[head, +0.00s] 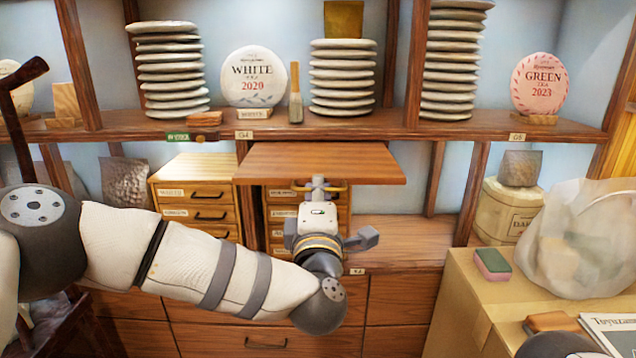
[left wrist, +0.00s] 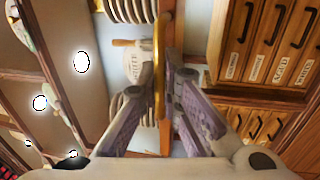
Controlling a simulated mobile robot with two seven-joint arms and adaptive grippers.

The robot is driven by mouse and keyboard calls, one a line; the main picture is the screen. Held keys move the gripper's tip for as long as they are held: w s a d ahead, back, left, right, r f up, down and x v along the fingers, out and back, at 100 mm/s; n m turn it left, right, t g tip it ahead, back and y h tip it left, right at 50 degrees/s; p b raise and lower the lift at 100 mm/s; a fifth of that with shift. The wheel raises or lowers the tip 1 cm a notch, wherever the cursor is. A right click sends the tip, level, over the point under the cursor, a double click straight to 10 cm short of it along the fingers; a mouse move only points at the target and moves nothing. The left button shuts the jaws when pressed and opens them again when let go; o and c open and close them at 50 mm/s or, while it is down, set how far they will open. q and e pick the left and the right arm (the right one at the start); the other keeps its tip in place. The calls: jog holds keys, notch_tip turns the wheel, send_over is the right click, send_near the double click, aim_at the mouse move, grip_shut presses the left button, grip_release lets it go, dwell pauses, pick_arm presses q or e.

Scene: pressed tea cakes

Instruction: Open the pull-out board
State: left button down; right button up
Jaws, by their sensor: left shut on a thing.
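The pull-out board (head: 325,163) is a flat brown wooden panel below the shelf, sticking out from the cabinet over the small drawers. Its brass handle (head: 339,188) is on the front edge. My left gripper (head: 318,185) is shut on the handle, at about its middle. In the left wrist view the handle (left wrist: 159,45) runs between the fingers (left wrist: 160,92), and the board (left wrist: 166,138) shows as a narrow brown strip behind it. How far the board reaches back into the cabinet is hidden.
Small labelled drawers (head: 194,194) stand left of the board. The shelf (head: 380,124) above carries stacked tea cakes (head: 171,70) and a "WHITE 2020" cake (head: 254,77).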

pick_arm(q)
jog(key=shift+s, duration=0.15)
jog(key=c, duration=1.8)
grip_release()
jog(key=shift+o, duration=0.2)
jog(key=s+f, duration=0.2)
jog(key=s, duration=0.9)
jog(key=shift+s, duration=0.4)
